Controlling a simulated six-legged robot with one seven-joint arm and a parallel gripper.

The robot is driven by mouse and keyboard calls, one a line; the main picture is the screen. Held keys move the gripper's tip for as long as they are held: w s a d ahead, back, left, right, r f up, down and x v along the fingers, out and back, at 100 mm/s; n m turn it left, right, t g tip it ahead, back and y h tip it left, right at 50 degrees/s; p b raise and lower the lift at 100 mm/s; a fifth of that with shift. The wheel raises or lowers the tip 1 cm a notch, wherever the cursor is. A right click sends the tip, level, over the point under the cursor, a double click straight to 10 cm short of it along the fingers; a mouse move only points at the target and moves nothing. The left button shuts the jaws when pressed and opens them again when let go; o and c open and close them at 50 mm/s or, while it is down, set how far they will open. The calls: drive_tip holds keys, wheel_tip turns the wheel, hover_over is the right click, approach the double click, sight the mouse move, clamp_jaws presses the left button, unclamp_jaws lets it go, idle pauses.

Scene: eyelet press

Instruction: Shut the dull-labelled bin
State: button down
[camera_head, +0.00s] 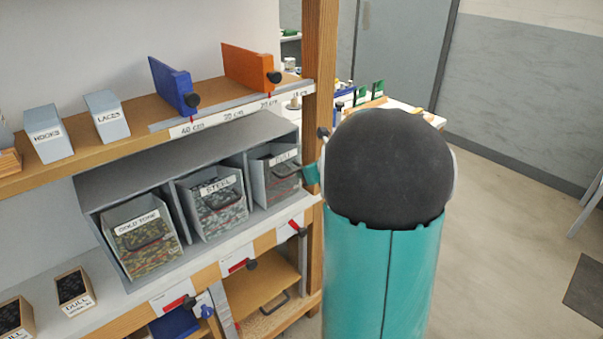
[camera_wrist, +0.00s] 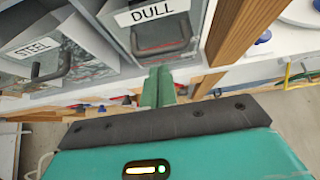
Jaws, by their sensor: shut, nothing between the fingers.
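The bin labelled DULL (camera_head: 284,183) is the rightmost of three in the grey cabinet, beside the wooden post. Its white label and dark handle face out; how far its front stands out is hard to tell. In the wrist view the DULL bin (camera_wrist: 160,40) is at top centre. My gripper's teal fingers (camera_wrist: 158,86) are together and empty, just below and in front of the bin's lower front; contact cannot be told. In the head view, a bit of my gripper (camera_head: 312,179) shows right of the bin; my arm hides the rest.
The STEEL bin (camera_head: 217,202) and GOLD TONE bin (camera_head: 146,238) stand to the left, fronts leaning out. A wooden post (camera_head: 318,90) rises close on the right. A small box also labelled DULL (camera_head: 75,291) sits at lower left. Open floor (camera_head: 500,200) lies right.

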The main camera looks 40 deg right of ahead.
drive_tip(key=s+r, duration=0.6)
drive_tip(key=r, duration=0.2)
drive_tip(key=shift+d+r, duration=0.15)
drive_tip(key=shift+r, duration=0.05)
drive_tip(key=s+a+n+g+y, duration=0.1)
drive_tip(key=s+a+n+g, duration=0.15)
drive_tip(key=a+n, duration=0.8)
drive_tip(key=s+a+n+g+y, duration=0.1)
drive_tip(key=s+a+n, duration=0.2)
drive_tip(key=a+n, duration=0.75)
drive_tip(key=s+a+f+n+g+h, duration=0.1)
drive_tip(key=s+a+f+n+h, duration=0.1)
drive_tip(key=s+a+n, duration=0.9)
drive_tip(key=n, duration=0.3)
drive_tip(key=shift+s+n, duration=0.25)
drive_tip(key=shift+n, duration=0.05)
drive_tip(key=shift+a+g, duration=0.15)
drive_tip(key=shift+g, duration=0.1)
